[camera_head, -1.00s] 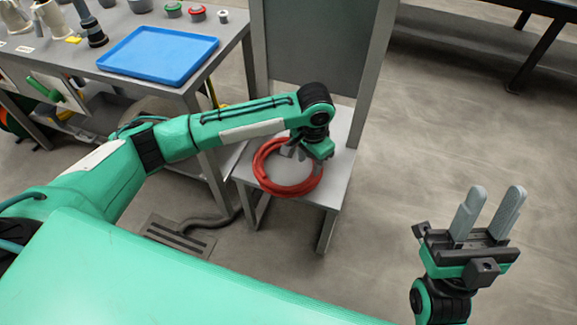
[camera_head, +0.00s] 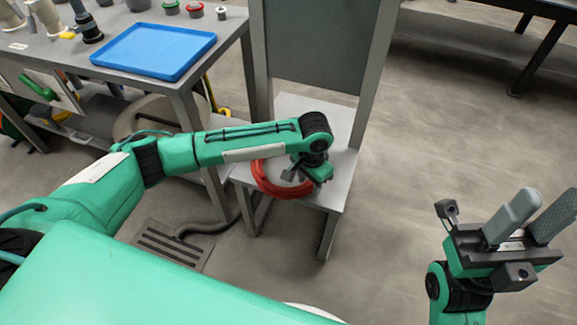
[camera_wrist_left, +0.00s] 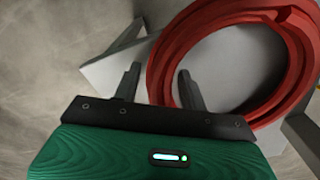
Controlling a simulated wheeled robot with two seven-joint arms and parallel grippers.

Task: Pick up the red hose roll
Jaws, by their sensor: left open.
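The red hose roll (camera_head: 270,187) lies coiled on the light grey seat of a stand, and my left forearm hides its far part. In the left wrist view the roll (camera_wrist_left: 203,19) shows as a thick red ring. My left gripper (camera_head: 298,174) points down over the roll's right part. Its open jaws (camera_wrist_left: 160,84) sit on either side of the ring's near strand in the wrist view; I cannot tell whether they touch it. My right gripper (camera_head: 530,215) is out to the right, fingers up, apart and empty.
The grey stand (camera_head: 325,192) has a tall back panel (camera_head: 310,45). A workbench at left holds a blue tray (camera_head: 155,50) and small containers. A grey hose (camera_head: 205,227) runs to a floor drain (camera_head: 170,245).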

